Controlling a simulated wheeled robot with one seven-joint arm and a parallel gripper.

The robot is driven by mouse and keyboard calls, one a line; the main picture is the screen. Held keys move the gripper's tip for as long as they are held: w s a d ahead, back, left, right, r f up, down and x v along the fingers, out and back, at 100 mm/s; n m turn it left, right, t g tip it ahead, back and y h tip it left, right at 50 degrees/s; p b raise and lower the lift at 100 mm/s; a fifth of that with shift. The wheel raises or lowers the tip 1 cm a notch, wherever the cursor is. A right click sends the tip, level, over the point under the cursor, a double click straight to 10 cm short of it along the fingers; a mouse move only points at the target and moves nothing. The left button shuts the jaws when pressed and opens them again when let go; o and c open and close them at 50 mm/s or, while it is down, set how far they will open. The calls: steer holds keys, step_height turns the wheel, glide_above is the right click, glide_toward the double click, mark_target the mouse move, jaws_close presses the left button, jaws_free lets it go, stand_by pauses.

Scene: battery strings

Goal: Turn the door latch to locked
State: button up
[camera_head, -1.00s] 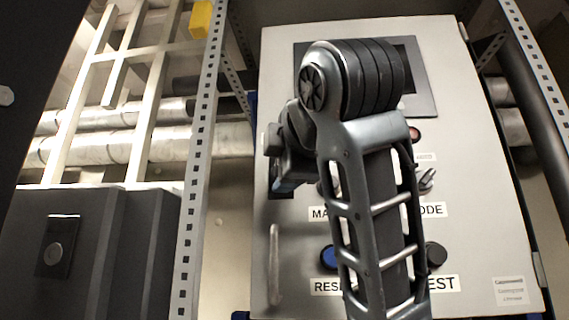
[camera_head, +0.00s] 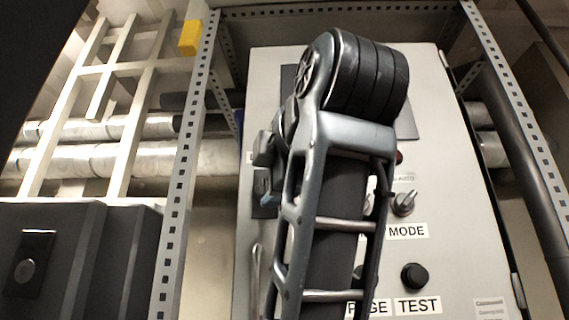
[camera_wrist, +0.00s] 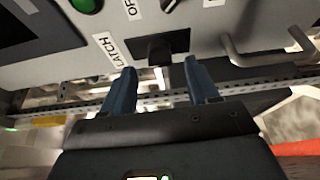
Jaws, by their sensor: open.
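The door latch (camera_wrist: 157,50) is a dark block with a protruding knob on a dark plate, beside the "LATCH" label on the grey cabinet door. My gripper (camera_wrist: 160,70) is open, its two blue fingers either side of the latch knob in the picture, with nothing between them. I cannot tell whether they touch it or how deep they reach. In the head view my gripper (camera_head: 268,184) is at the door's left edge, over the dark latch plate (camera_head: 264,207), and my arm hides much of the door. The latch's turned position is unclear.
A bar handle (camera_head: 256,272) lies below the latch on the door; it shows at the right in the wrist view (camera_wrist: 265,52). A mode switch (camera_head: 403,203) and black test button (camera_head: 414,276) are to the right. A perforated upright (camera_head: 180,190) stands left of the cabinet.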

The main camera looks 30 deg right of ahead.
steer(key=shift+v, duration=2.35)
